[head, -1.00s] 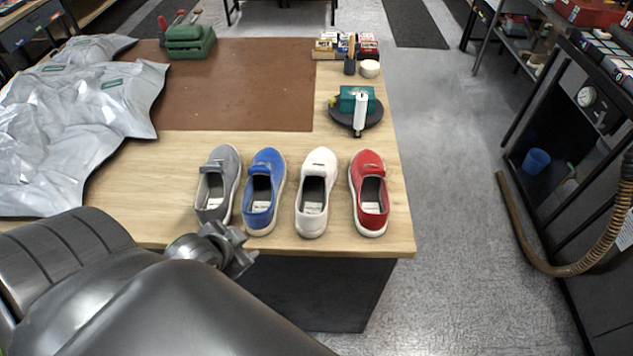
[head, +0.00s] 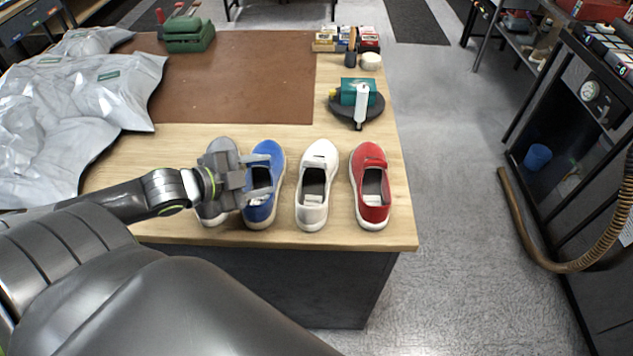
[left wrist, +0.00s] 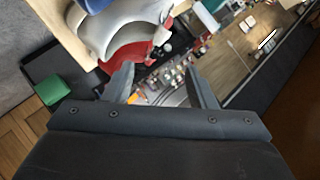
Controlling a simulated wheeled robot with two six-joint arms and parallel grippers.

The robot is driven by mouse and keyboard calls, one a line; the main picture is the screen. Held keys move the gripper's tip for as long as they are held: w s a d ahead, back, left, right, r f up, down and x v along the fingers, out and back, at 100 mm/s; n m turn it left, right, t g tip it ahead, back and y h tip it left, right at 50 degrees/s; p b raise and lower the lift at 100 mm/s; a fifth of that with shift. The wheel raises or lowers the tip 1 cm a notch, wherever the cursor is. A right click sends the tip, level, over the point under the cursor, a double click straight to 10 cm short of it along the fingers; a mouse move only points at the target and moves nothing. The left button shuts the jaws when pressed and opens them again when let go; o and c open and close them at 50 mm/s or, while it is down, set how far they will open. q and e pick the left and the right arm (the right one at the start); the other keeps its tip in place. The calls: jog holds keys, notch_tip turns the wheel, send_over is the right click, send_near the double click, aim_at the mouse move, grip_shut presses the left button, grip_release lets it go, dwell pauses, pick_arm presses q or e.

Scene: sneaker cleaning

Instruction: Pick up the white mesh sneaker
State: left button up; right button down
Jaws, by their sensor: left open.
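The white mesh sneaker (head: 313,213) stands on the table's front part, toe away from me, between the blue sneaker (head: 261,212) and the red sneaker (head: 374,213). My left gripper (head: 262,177) is open and empty. In the head view its fingers point right across the blue sneaker, left of the white one and apart from it. In the left wrist view the white sneaker (left wrist: 112,24) is at upper left, beyond the open fingers (left wrist: 160,68), with the red sneaker (left wrist: 128,56) behind it. The grey sneaker (head: 214,215) is partly hidden by my gripper. My right gripper is not in view.
The wooden table's (head: 400,200) right edge lies just beyond the red sneaker. A dark round stand (head: 375,108) with a white bottle (head: 361,104) is behind the sneakers. A brown mat (head: 235,80) and crumpled silvery sheet (head: 70,110) lie farther back and left.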

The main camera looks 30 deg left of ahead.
pick_arm(q)
jog(key=b, duration=0.1)
send_near(313, 164)
jog(key=w+f, duration=0.1)
jog(key=w, duration=0.1)
jog(key=shift+w+d+f, duration=0.3)
jog(key=shift+w+d, duration=0.1)
jog(key=shift+w, duration=0.15)
jog(key=shift+w+d+f, duration=0.3)
jog(key=shift+w+d, duration=0.05)
jog(key=shift+w, duration=0.25)
jog(key=p+x, duration=0.1)
jog(key=x, duration=0.2)
jog(key=shift+w+p, duration=0.1)
jog(key=shift+p, duration=0.2)
jog(key=shift+w+d+f, duration=0.15)
jog(key=shift+w+f, duration=0.15)
jog(key=shift+w, duration=0.1)
jog(key=shift+c, duration=0.3)
grip_shut()
